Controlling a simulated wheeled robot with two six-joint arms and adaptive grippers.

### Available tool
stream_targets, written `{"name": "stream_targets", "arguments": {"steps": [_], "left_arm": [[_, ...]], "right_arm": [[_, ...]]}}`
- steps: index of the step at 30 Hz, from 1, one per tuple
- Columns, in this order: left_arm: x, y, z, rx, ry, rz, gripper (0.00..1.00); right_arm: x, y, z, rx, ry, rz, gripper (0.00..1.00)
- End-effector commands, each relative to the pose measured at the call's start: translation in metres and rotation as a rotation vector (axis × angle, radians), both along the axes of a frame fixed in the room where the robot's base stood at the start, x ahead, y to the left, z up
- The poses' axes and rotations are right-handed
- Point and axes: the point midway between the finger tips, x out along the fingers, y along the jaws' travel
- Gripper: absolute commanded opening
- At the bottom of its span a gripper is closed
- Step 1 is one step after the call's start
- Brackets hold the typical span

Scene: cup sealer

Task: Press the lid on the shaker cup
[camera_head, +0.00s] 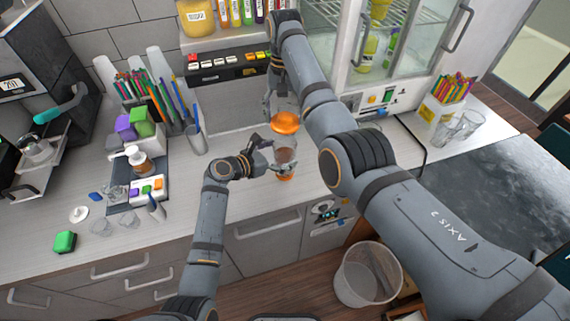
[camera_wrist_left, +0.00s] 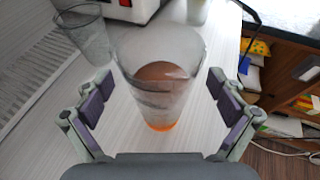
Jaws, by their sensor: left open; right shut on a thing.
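The clear shaker cup (camera_head: 285,158) stands upright on the counter with brown and orange contents low inside. In the left wrist view the cup (camera_wrist_left: 160,95) has an open top and stands between my finger pads. My left gripper (camera_head: 278,158) is open around the cup; in the wrist view its pads (camera_wrist_left: 160,105) sit apart on both sides. The orange lid (camera_head: 286,122) is above the cup in the head view. My right gripper (camera_head: 283,104) is shut on the lid; its fingers are partly hidden by the lid and the arm.
A cup of pens (camera_head: 196,140) and a tray with a pump bottle (camera_head: 139,160) stand to the left. A clear glass (camera_wrist_left: 84,35) shows behind in the wrist view. A fridge (camera_head: 375,40) is at the back right.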

Motion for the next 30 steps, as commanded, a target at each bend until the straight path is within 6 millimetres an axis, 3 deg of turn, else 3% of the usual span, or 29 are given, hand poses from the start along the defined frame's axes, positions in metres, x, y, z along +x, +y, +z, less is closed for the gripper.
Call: {"name": "stream_targets", "arguments": {"steps": [6,15,30], "left_arm": [[0.0097,-0.0122,-0.0057,0.001,0.000,-0.001,0.95],[0.0106,-0.0128,-0.0062,0.002,-0.001,-0.001,0.95],[0.0105,-0.0125,-0.0063,0.002,-0.001,-0.001,0.27]], "right_arm": [[0.0000,0.0001,0.0001,0.000,0.000,0.000,0.49],[0.0000,0.0001,0.0001,0.000,0.000,0.000,0.49],[0.0000,0.0001,0.0001,0.000,0.000,0.000,0.49]]}}
